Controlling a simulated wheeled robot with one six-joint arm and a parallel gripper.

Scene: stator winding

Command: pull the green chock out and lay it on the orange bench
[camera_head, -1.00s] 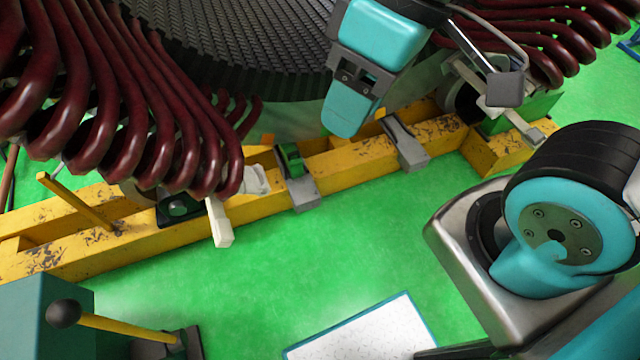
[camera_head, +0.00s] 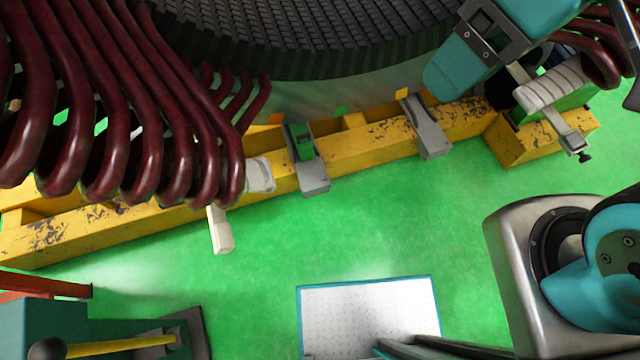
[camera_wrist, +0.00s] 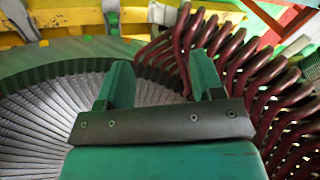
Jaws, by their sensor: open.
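The green chock (camera_head: 304,142) sits in a grey bracket (camera_head: 314,176) on the yellow beam, near the middle of the head view. It seems to show again at the top of the wrist view (camera_wrist: 112,17), beyond my fingers. My gripper (camera_head: 447,76) is to the right of the chock in the head view, apart from it, in front of the stator. In the wrist view my gripper (camera_wrist: 161,80) has its two teal fingers spread with nothing between them. A red-orange edge (camera_head: 45,285) at the lower left may be part of the orange bench; its top is not clear.
Dark red coil ends (camera_head: 130,120) hang over the beam on the left. A second grey bracket (camera_head: 427,128) stands right of the chock. A white clamp (camera_head: 220,229) juts out on the left. Green floor in front is open, with a white panel (camera_head: 370,308) on it.

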